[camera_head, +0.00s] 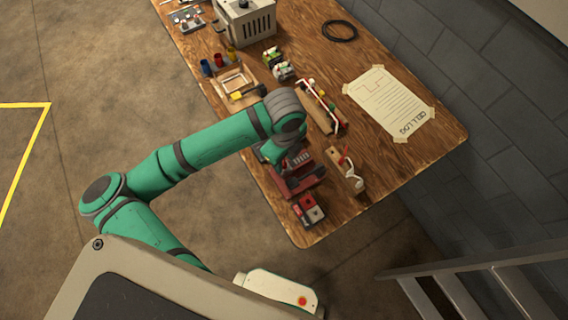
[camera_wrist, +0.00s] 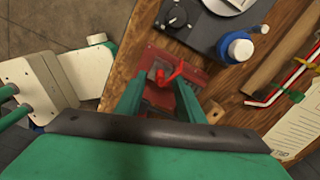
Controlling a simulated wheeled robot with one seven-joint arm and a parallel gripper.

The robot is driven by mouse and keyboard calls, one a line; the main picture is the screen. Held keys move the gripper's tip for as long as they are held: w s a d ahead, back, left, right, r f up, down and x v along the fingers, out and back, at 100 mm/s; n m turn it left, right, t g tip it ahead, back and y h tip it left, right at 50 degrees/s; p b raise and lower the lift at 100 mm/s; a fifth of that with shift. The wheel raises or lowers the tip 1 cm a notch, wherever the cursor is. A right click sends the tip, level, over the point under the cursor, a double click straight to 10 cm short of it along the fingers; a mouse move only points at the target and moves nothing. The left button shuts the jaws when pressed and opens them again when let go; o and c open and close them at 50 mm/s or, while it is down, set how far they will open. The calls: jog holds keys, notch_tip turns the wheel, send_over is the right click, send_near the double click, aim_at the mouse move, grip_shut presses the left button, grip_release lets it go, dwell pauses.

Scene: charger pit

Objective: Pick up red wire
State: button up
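A bright red piece (camera_wrist: 168,74), which looks like a short bent wire, stands up from a grey part of a red fixture (camera_wrist: 202,78) in the wrist view. My gripper (camera_wrist: 159,92) is open, with its two green fingers apart on either side of the red piece. I see no contact between them. In the head view my gripper is down at the red fixture (camera_head: 302,182), and the arm hides the red piece there. Another red wire end (camera_head: 345,157) shows with a white wire on a wooden block (camera_head: 347,178).
A board with red and white wires (camera_head: 318,107) lies beyond. A red-and-black block (camera_head: 309,210) sits near the table edge. A taped paper sheet (camera_head: 388,103) lies right.

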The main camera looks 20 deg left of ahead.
jog(key=shift+f, duration=0.25)
grip_shut()
